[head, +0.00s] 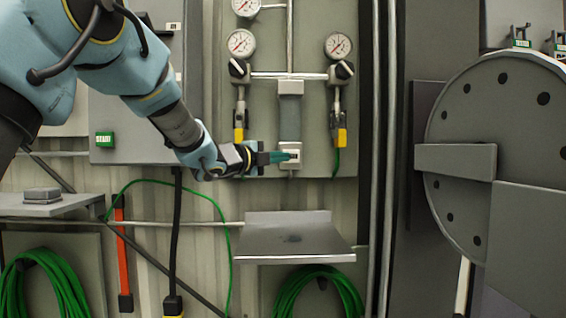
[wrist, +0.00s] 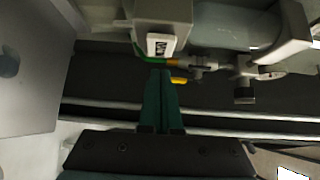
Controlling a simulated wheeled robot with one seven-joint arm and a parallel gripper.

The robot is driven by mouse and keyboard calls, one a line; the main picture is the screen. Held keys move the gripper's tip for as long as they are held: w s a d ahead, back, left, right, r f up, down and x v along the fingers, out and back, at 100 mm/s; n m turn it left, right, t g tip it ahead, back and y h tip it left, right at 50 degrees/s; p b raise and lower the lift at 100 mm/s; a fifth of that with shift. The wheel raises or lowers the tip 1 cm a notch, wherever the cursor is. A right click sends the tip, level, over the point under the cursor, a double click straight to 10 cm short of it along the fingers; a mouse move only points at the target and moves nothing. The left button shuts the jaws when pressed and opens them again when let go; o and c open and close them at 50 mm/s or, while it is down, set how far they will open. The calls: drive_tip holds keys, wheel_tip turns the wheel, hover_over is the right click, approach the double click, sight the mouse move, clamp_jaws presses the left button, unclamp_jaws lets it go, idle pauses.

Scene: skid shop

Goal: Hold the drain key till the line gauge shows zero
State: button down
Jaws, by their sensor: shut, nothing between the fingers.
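My gripper (head: 283,157) is shut, with its green fingers together and nothing between them. Its tips are at a small white box (head: 291,148) below a grey cylinder on the wall panel; I cannot tell whether they touch it. In the wrist view the fingers (wrist: 161,75) point at the white box (wrist: 163,30), which has a black-and-white face (wrist: 162,45). I take this face to be the drain key. Round gauges with red needles hang above: one at left (head: 242,43), one at right (head: 339,45), one at top (head: 246,6). Their readings are too small to tell.
A metal shelf (head: 295,240) juts out below the box. Valves with yellow-ended fittings (head: 239,134) hang on either side of the cylinder. A large grey disc (head: 490,110) with a bar stands at right. Green hoses (head: 318,280) hang low on the wall.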

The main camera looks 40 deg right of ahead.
drive_tip(key=s+a+b, duration=0.1)
drive_tip(key=a+b, duration=0.1)
drive_tip(key=a, duration=0.6)
drive_tip(key=shift+a+b, duration=0.2)
drive_tip(key=shift+b, duration=0.1)
drive_tip(key=shift+s+f, duration=0.1)
idle(0.4)
